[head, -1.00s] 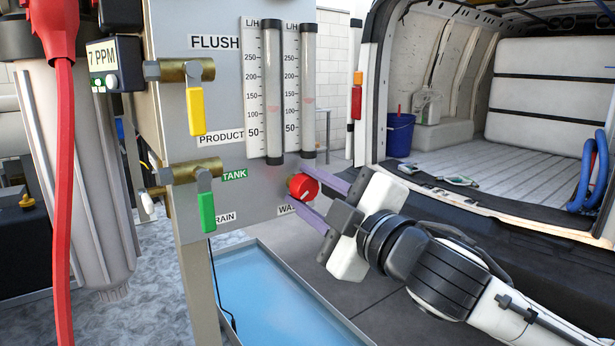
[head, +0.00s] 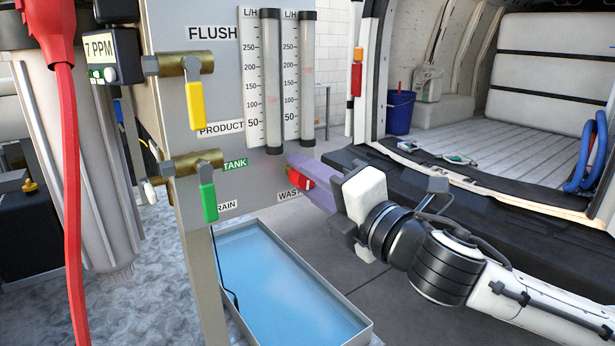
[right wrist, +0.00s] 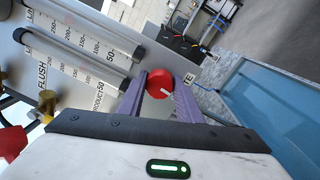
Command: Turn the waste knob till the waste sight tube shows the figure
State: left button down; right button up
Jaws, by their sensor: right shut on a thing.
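The red waste knob (head: 308,183) sits low on the grey panel, beside the WASTE label (head: 289,195). My right gripper (head: 300,174) is shut on it, and the near purple finger hides part of it. In the right wrist view the knob (right wrist: 159,83) lies between both fingers, with a white mark on its rim. Two clear sight tubes stand above: a left tube (head: 271,60) and a right tube (head: 307,50), each beside an L/H scale. Faint red marks show in both, the right one apparently between 150 and 200. My left gripper is out of view.
Brass valves with a yellow handle (head: 196,106) and a green handle (head: 209,202) are on the panel's left. A tray of blue water (head: 285,285) lies below. A red hose (head: 66,170) hangs at left. The open van (head: 450,135) stands at right.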

jog(key=shift+r+n, duration=0.25)
jog(key=shift+n, duration=0.45)
jog(key=o, duration=0.8)
jog(key=shift+o, duration=1.1)
jog(key=shift+f, duration=0.1)
jog(key=b+v, duration=0.2)
jog(key=v, duration=0.8)
